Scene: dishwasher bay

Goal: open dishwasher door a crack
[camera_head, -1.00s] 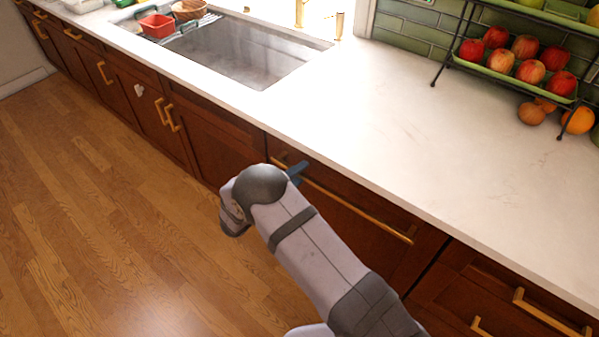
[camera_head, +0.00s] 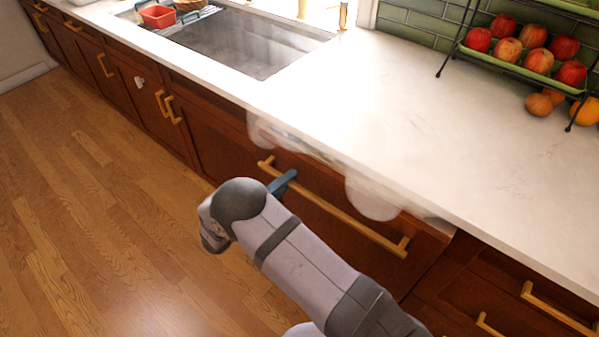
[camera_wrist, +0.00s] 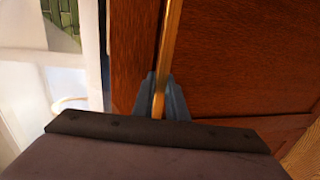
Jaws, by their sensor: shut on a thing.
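The dishwasher door (camera_head: 330,240) is a dark wood panel with a long brass bar handle (camera_head: 345,218). The door's top edge stands slightly out from under the white counter, leaving a narrow gap with pale steam-like puffs (camera_head: 372,198) along it. My gripper (camera_head: 283,183) is at the left end of the handle, with its blue fingers showing past my arm. In the wrist view the blue fingers of my gripper (camera_wrist: 161,100) are shut on the brass handle (camera_wrist: 171,40), one on each side. The wood door (camera_wrist: 230,60) fills the right of that view.
The white countertop (camera_head: 400,110) runs above the door, with a sink (camera_head: 240,40) at the left. A fruit rack (camera_head: 520,60) stands at the back right. Drawers with brass handles (camera_head: 560,310) are at the lower right. The wooden floor (camera_head: 90,220) in front is clear.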

